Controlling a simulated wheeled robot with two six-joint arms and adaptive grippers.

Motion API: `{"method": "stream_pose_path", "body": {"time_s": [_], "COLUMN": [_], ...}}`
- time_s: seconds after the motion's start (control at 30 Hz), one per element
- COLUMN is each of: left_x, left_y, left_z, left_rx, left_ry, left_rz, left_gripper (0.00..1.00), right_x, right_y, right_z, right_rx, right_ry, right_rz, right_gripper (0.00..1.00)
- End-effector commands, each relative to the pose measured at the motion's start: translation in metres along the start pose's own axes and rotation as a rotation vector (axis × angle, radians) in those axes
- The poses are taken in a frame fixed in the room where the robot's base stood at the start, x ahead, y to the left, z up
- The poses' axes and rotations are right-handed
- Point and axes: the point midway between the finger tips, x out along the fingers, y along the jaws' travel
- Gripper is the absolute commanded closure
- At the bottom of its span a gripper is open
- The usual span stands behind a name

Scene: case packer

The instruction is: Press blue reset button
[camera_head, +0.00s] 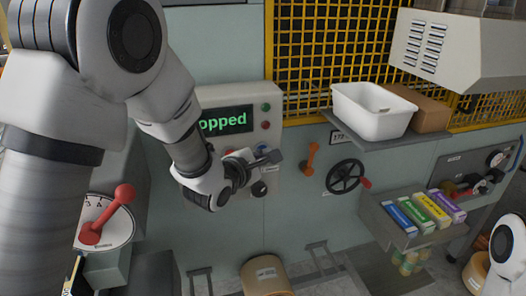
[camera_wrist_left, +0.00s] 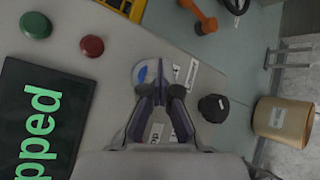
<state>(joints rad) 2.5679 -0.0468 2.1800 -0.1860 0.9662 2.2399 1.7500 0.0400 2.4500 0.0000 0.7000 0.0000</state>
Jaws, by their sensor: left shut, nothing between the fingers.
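The blue button (camera_wrist_left: 142,74) is on the grey control panel, in a pale round surround. It is partly hidden by my fingers in the wrist view, and in the head view it is largely behind the gripper. My left gripper (camera_head: 270,157) is shut and empty, close in front of the panel's lower part. In the wrist view its fingertips (camera_wrist_left: 168,76) overlap the right side of the blue button; I cannot tell whether they touch it. The panel's screen (camera_head: 225,121) shows green letters ending in "opped". My right gripper is not in view; only part of that arm shows.
A green button (camera_wrist_left: 36,25) and a red button (camera_wrist_left: 92,46) sit beside the screen. A black knob (camera_wrist_left: 213,108) is close to the fingers. An orange lever (camera_head: 311,158) and a black handwheel (camera_head: 344,177) are to the right, below a shelf with a white bin (camera_head: 372,112).

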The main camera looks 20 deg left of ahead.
Motion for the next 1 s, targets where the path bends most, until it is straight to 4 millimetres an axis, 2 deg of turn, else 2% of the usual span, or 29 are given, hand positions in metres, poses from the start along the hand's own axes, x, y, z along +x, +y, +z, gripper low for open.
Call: {"method": "stream_pose_path", "body": {"time_s": [0.3,0.67,1.0], "left_x": [-0.011,-0.014,-0.037], "left_y": [-0.008,-0.010,-0.027], "left_z": [0.007,0.009,0.027], "left_rx": [0.000,0.001,0.005], "left_ry": [0.000,0.000,-0.001], "left_rz": [0.001,-0.001,-0.002], "left_gripper": [1.00,1.00,1.00], "right_x": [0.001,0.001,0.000], "right_y": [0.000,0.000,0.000], "right_z": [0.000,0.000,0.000], "right_rx": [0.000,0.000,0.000], "right_ry": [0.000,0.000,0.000], "right_rz": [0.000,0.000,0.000], "right_gripper": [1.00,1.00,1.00]}}
